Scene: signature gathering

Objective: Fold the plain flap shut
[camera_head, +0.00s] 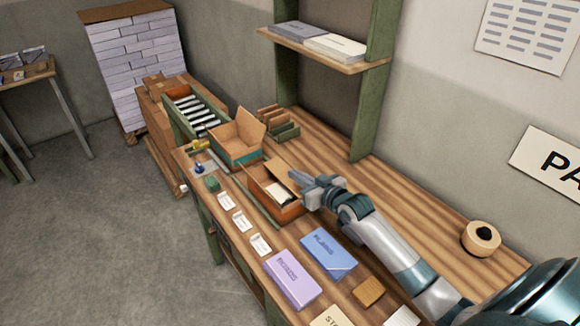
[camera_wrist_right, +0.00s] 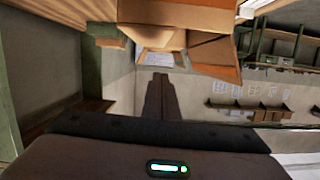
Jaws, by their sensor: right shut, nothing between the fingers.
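An open cardboard box (camera_head: 288,212) stands on the wooden bench, with a white item (camera_head: 279,194) inside it. A plain tan flap (camera_head: 281,167) shows along its far side, close to my gripper. My right gripper (camera_head: 294,177) is shut and empty at the box's right side, its tips over or beside the rim; I cannot tell whether they touch the flap. In the right wrist view its closed dark fingers (camera_wrist_right: 157,95) point toward cardboard panels (camera_wrist_right: 185,15) of a box. The left gripper is not in view.
A second open box (camera_head: 236,152) with raised flaps stands behind, beside a green rack (camera_head: 190,108) of files. A purple book (camera_head: 291,279), a blue book (camera_head: 328,255) and a tape roll (camera_head: 481,238) lie nearer.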

